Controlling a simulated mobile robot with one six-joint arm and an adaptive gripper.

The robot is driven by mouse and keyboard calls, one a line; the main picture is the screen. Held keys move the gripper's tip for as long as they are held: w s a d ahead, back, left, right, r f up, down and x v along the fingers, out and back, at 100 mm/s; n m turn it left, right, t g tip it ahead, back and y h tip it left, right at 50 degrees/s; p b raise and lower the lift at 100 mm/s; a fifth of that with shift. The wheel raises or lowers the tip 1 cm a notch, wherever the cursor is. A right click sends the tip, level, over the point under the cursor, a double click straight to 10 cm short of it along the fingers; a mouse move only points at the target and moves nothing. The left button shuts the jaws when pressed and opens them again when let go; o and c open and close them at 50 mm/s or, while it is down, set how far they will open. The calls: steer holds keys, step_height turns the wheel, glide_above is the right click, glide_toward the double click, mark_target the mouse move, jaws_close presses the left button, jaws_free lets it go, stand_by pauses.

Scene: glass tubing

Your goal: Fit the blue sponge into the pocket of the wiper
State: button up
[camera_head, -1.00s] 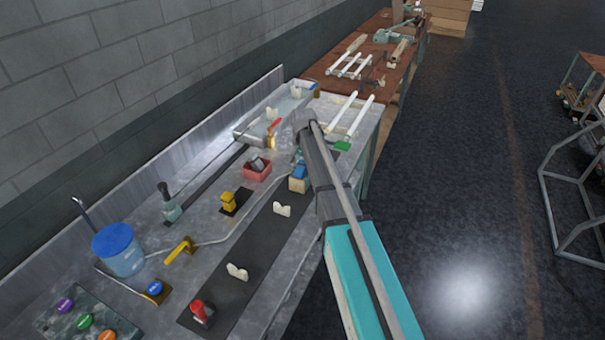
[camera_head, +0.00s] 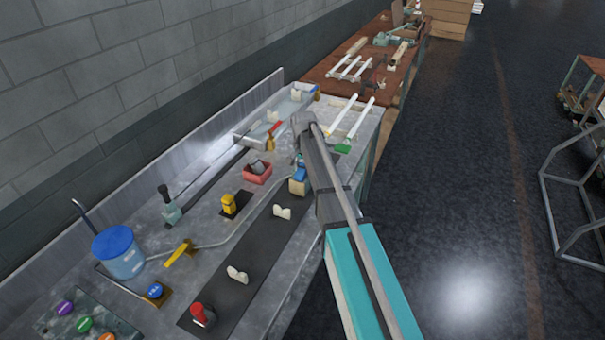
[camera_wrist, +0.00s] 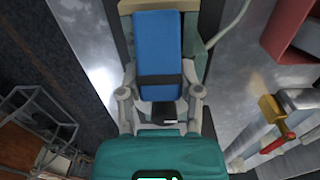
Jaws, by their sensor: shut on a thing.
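The blue sponge (camera_wrist: 158,45) is a long blue block, held in my gripper (camera_wrist: 160,84). The fingers are shut on it, with a dark band across its near part. My arm hides part of this spot. I cannot tell how deep the sponge sits in the pocket.
The wiper stands on a dark strip (camera_head: 262,232) on the metal bench. A red box (camera_head: 257,173), a yellow block (camera_head: 229,204) and a white notched holder (camera_head: 282,212) are nearby. A grey tube (camera_head: 238,220) curves close by on the left.

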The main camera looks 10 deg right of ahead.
steer(key=shift+r, duration=0.2)
steer(key=shift+r+p, duration=0.75)
steer(key=shift+p, duration=0.25)
steer(key=s+r+p, duration=0.3)
steer(key=s, duration=0.1)
steer(key=s+r+p, duration=0.4)
steer(key=s, duration=0.1)
steer(key=s+r+p, duration=0.4)
steer(key=s, duration=0.1)
steer(key=shift+a, duration=0.1)
step_height(320, 180, down, 8)
steer(key=b, duration=0.7)
steer(key=shift+r+b, duration=0.25)
steer(key=shift+b, duration=0.05)
